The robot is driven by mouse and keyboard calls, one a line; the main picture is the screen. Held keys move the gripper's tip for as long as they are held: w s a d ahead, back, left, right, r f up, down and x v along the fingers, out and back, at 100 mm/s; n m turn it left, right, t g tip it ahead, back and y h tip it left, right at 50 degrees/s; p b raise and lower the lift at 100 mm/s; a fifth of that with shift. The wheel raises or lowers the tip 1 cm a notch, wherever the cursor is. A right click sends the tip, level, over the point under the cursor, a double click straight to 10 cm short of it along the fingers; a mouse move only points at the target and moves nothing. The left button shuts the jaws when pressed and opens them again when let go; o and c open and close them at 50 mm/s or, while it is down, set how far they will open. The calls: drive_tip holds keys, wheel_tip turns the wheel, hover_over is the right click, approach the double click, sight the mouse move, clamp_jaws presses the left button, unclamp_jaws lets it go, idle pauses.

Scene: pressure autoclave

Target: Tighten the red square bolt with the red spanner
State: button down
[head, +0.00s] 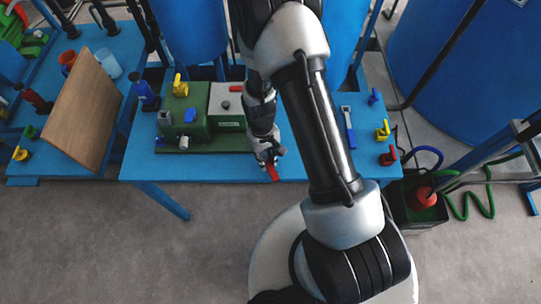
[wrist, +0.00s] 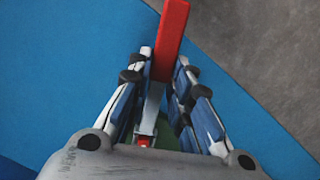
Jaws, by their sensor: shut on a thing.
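My gripper (head: 268,157) is low over the front edge of the blue table in the head view. In the wrist view my gripper (wrist: 162,72) is shut on the red handle of the red spanner (wrist: 170,40). The handle also shows in the head view (head: 272,173), pointing toward the front. The spanner's grey shank runs back between my fingers. At its far end a small red square bolt (wrist: 144,141) shows, with green behind it. The spanner's end is at or against the bolt; I cannot tell whether it is seated around it. In the head view my arm hides that spot.
A green unit (head: 186,133) with yellow and blue parts and a pale box (head: 226,104) stand left of my gripper. A blue spanner (head: 348,127) lies on the blue table (head: 325,110) to the right. Coloured valves stand at the right edge.

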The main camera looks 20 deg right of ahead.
drive_tip(key=shift+w+a+m+y, duration=0.15)
drive_tip(key=shift+a+m, duration=0.5)
drive_tip(key=shift+m, duration=0.2)
drive_tip(key=shift+w+a+m+y, duration=0.1)
drive_tip(key=shift+a+m+y, duration=0.05)
drive_tip(key=shift+a+m, duration=0.6)
drive_tip(key=shift+w+a+m, duration=0.3)
drive_tip(key=shift+a+m, duration=0.55)
drive_tip(key=shift+m, duration=0.45)
drive_tip(key=shift+r, duration=0.15)
drive_tip(key=shift+s+r+p, duration=0.2)
drive_tip(key=shift+r+p, duration=1.65)
drive_tip(key=shift+r, duration=0.55)
